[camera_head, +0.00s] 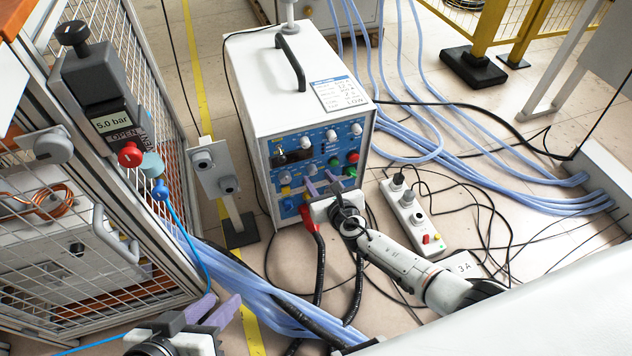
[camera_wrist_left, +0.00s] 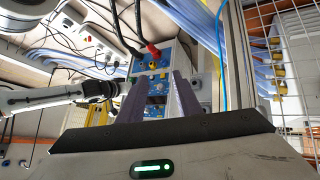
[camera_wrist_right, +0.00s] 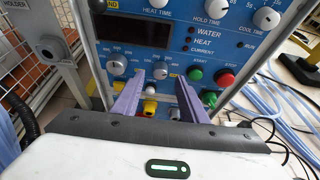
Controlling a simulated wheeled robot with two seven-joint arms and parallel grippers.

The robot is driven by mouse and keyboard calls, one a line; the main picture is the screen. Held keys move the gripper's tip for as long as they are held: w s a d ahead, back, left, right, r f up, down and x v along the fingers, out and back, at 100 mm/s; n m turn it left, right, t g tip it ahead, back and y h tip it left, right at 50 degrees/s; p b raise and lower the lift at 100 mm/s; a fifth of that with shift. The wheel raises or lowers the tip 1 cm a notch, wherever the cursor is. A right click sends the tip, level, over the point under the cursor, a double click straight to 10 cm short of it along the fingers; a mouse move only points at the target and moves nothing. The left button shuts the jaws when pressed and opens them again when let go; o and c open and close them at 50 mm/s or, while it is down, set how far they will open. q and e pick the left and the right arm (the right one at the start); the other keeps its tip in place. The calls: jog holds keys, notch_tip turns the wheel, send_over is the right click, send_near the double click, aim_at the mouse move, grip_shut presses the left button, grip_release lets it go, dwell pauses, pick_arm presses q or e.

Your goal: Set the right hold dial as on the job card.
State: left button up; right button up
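The induction heater (camera_head: 265,85) is a white box with a blue front panel. Its hold time dial (camera_wrist_right: 217,8), a white knob, is partly cut off at the top of the right wrist view; it sits in the middle of the upper dial row (camera_head: 331,135) in the head view. The white job card (camera_head: 340,93) lies on the heater's top; its small print is hard to read. My right gripper (camera_wrist_right: 160,95) is open and empty before the lower panel, below the hold time dial and apart from it. My left gripper (camera_head: 211,309) is open and empty at the lower left.
The heat time dial (camera_wrist_right: 160,3) and cool time dial (camera_wrist_right: 267,18) flank the hold dial. Below are a green start button (camera_wrist_right: 195,75) and a red button (camera_wrist_right: 226,78). Cables hang under the panel. A mesh cage (camera_head: 165,100) stands left; a power strip (camera_head: 410,213) lies right.

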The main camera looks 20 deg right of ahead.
aim_at(314, 173)
jog(key=shift+b+x, duration=0.55)
jog(key=shift+x, duration=0.7)
pick_arm(q)
jog(key=shift+w+d+r+t+h, duration=0.25)
jog(key=shift+d+r+t+h, duration=0.2)
jog(key=shift+d+r, duration=0.3)
pick_arm(e)
jog(key=shift+w+f, duration=0.1)
jog(key=shift+w, duration=0.2)
pick_arm(q)
jog(key=shift+a+r, duration=0.1)
pick_arm(e)
grip_shut()
